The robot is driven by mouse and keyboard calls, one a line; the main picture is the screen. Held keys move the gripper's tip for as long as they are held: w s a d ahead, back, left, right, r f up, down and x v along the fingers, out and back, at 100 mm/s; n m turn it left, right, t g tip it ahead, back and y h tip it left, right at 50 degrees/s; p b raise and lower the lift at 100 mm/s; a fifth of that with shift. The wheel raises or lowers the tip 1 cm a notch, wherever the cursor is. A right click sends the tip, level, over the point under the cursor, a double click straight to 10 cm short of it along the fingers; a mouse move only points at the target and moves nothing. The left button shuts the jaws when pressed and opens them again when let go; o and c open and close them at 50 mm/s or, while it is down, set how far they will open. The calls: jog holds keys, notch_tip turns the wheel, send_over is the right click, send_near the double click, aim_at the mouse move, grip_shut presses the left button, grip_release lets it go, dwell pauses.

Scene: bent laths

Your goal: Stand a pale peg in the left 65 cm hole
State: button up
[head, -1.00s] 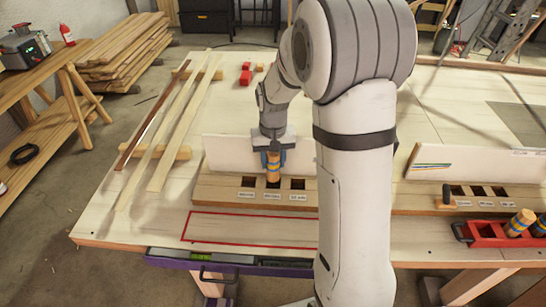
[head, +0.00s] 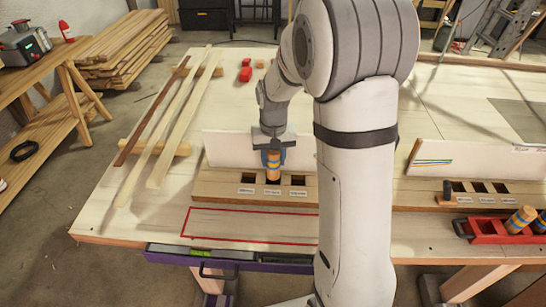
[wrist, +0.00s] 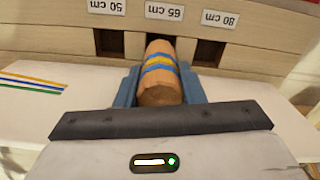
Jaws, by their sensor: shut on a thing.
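My gripper (head: 273,158) is shut on a light wooden peg (head: 273,174) with blue and yellow bands. The peg is roughly upright at the middle hole of the left hole block (head: 215,187). In the wrist view, the peg (wrist: 159,75) lies between my blue fingers, its far end at the hole labelled 65 cm (wrist: 165,11). A dark strip of the hole shows beyond it. I cannot tell how deep the end sits. The holes labelled 50 cm (wrist: 108,43) and 80 cm (wrist: 208,52) look empty.
A white board (head: 230,150) stands behind the left block. At right are another hole block (head: 425,192) with a dark peg and a red tray (head: 485,230) holding banded pegs. Long laths (head: 180,125) lie at left. The red-outlined area (head: 250,223) in front is clear.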

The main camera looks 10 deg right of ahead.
jog(key=shift+f, duration=0.35)
jog(key=o, duration=1.1)
jog(key=shift+r, duration=0.15)
jog(key=shift+r+p, duration=2.85)
jog(key=shift+r, duration=1.6)
